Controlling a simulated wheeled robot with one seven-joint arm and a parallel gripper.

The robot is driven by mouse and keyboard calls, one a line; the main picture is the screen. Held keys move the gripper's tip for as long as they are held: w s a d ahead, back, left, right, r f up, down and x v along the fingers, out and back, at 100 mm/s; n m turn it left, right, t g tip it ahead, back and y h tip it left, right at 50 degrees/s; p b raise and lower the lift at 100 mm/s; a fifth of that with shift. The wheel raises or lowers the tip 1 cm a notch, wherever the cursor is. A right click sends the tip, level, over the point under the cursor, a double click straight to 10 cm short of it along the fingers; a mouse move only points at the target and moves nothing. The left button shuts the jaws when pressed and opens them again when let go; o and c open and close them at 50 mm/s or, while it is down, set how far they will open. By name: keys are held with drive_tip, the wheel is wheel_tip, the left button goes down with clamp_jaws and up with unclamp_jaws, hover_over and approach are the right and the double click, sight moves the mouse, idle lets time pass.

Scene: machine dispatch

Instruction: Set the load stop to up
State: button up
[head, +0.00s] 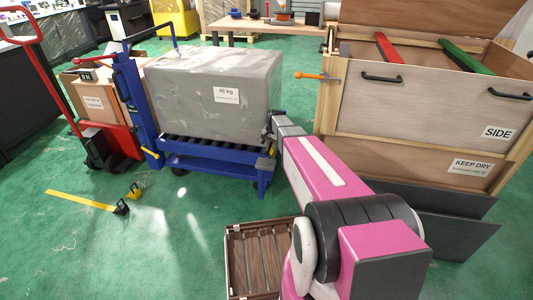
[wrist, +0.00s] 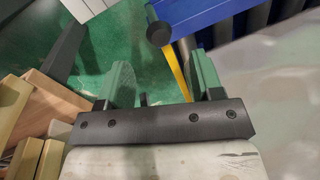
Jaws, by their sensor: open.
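The blue roller cart (head: 215,170) stands left of my arm in the head view and carries a grey wrapped block (head: 190,90) labelled 45 kg. In the wrist view, a yellow bar (wrist: 177,70) by a round black knob (wrist: 159,33) shows at the corner of the blue frame (wrist: 200,15); it looks like the load stop, but its setting is unclear. My gripper (wrist: 163,75) is open, with the yellow bar seen between its two fingers. I cannot tell whether they touch. In the head view, my gripper (head: 270,130) is at the cart's right end, and the bar is hidden there.
A large wooden crate (head: 400,110) with an orange handle (head: 312,75) stands close on the right. A slatted wooden box (head: 250,255) lies on the floor beside my arm. A red pallet truck (head: 125,140) stands at left. Green floor is free in front of the cart.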

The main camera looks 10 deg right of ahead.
sight(267, 152)
drive_tip(key=f, duration=0.4)
drive_tip(key=a+f, duration=0.1)
drive_tip(key=f, duration=0.1)
drive_tip(key=shift+w+f, duration=0.35)
